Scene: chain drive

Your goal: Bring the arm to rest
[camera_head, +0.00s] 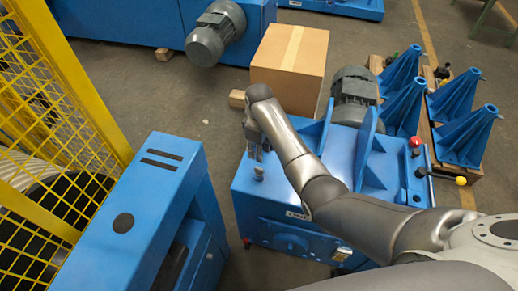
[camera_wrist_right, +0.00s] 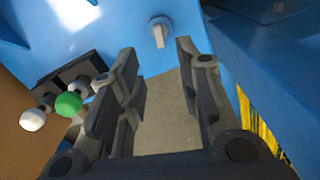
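My right arm reaches in from the right in the head view, over the blue machine (camera_head: 350,150). My right gripper (camera_head: 256,152) points down above the machine's left end, close to a small grey knob (camera_head: 258,173) on its top. In the right wrist view my right gripper (camera_wrist_right: 157,52) is open, with a clear gap between its fingers. A grey knob (camera_wrist_right: 159,31) shows just beyond the fingertips, on a blue surface, and nothing is held. My left gripper is not in view.
A blue cabinet (camera_head: 140,215) and yellow mesh fence (camera_head: 60,110) stand at left. A cardboard box (camera_head: 290,68) and grey motor (camera_head: 355,95) are behind. Blue brackets (camera_head: 465,130) are at right. The wrist view shows green (camera_wrist_right: 68,104) and white (camera_wrist_right: 33,120) balls beside the gripper.

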